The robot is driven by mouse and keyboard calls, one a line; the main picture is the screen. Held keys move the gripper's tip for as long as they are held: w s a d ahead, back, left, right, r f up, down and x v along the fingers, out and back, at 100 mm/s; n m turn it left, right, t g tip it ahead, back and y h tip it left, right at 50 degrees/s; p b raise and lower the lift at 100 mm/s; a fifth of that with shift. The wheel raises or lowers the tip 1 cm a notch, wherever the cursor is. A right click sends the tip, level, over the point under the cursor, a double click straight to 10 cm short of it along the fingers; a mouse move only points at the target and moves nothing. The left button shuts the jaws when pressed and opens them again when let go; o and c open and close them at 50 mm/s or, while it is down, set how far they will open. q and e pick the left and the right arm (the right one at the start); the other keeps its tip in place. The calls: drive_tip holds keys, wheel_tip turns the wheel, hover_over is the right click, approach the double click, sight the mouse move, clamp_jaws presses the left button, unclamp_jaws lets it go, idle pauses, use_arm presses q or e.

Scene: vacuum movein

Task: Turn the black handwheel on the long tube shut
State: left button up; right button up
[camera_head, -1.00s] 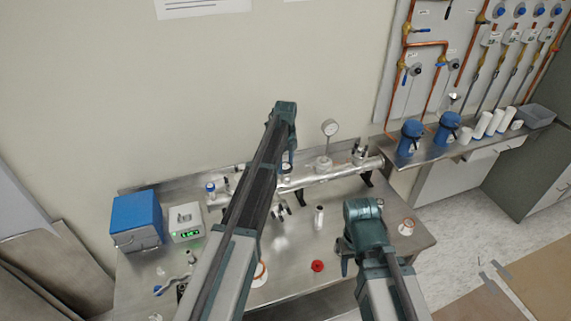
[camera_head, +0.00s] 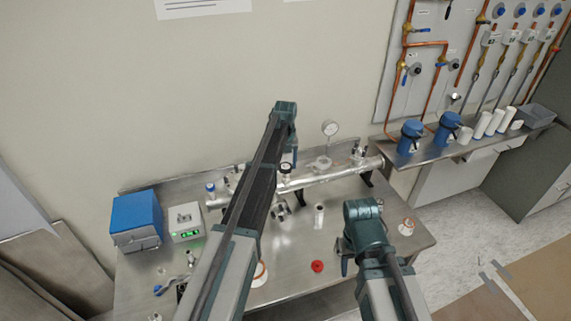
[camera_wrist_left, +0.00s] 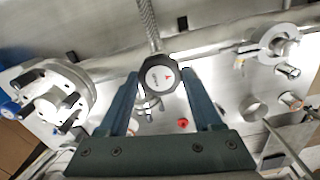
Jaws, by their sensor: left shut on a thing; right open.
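The long silvery tube (camera_head: 338,171) lies across the back of the steel bench in the head view. In the head view, my left arm hides part of the tube, and the dark wheel (camera_head: 285,168) shows small below the wrist. My right gripper (camera_head: 343,262) is open and empty above the front right of the bench.
A round gauge (camera_head: 330,128) stands up from the tube. A blue box (camera_head: 137,222) and a grey meter (camera_head: 185,220) stand at the left. A red cap (camera_head: 317,266) and a white cylinder (camera_head: 319,215) are on the bench (camera_head: 295,242).

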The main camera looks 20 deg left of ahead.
sight(286, 166)
use_arm(q)
drive_tip(key=shift+m, duration=0.3)
drive_tip(key=o, duration=1.4)
wheel_tip(286, 166, up, 14)
drive_tip(key=p, duration=1.3)
drive_tip(key=shift+p, duration=0.4)
drive_tip(key=shift+f, duration=0.1)
